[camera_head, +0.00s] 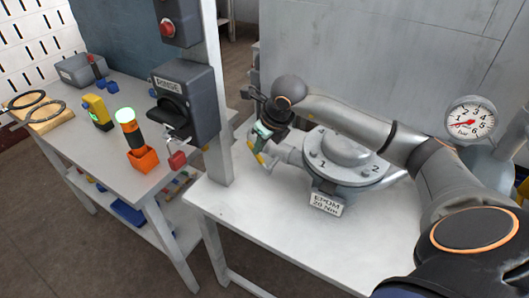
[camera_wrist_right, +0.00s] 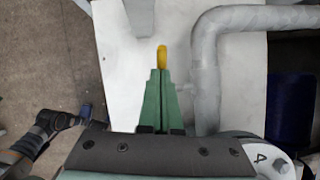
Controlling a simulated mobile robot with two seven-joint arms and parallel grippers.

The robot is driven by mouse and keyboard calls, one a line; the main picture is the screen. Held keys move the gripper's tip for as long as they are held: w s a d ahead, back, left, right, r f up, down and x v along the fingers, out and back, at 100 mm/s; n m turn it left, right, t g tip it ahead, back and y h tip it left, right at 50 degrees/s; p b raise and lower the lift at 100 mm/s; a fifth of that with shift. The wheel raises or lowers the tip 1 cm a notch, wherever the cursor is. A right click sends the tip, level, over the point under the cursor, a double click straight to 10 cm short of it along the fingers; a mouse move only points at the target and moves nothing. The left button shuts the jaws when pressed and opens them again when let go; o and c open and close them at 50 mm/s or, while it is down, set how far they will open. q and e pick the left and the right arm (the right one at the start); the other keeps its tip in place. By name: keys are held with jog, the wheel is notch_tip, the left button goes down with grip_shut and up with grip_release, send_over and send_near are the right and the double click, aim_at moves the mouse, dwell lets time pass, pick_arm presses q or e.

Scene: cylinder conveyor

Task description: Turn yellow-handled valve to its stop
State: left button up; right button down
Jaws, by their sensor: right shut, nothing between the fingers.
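The yellow valve handle (camera_head: 260,158) is a small bar beside the pipe at the left of the grey flanged housing (camera_head: 345,160). In the right wrist view the handle (camera_wrist_right: 162,55) shows just beyond the fingertips. My right gripper (camera_head: 263,138) reaches in from the right above the handle. Its green fingers (camera_wrist_right: 159,85) are shut together with nothing between them. I cannot tell whether the fingertips touch the handle. The valve stem and body are mostly hidden by the gripper. My left gripper does not show.
A white post (camera_head: 216,100) carries a dark switch box (camera_head: 192,100) with a red padlock (camera_head: 177,160), close left of my gripper. A pressure gauge (camera_head: 470,119) stands at the right. The left bench holds a lit torch (camera_head: 128,130). The front of the white table (camera_head: 270,215) is clear.

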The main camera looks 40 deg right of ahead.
aim_at(249, 146)
jog(key=w+f+b, duration=0.1)
jog(key=w+a+b, duration=0.1)
jog(key=w, duration=0.1)
jog(key=shift+w+a+f+b, duration=0.1)
jog(key=shift+a+f+b, duration=0.05)
jog(key=shift+f+b, duration=0.25)
jog(key=w+f+b, duration=0.1)
jog(key=w+a+f+b, duration=0.1)
jog(key=f+b, duration=0.1)
jog(key=shift+w+f, duration=0.1)
jog(key=shift+w, duration=0.1)
jog(key=shift+f, duration=0.1)
dwell(0.4)
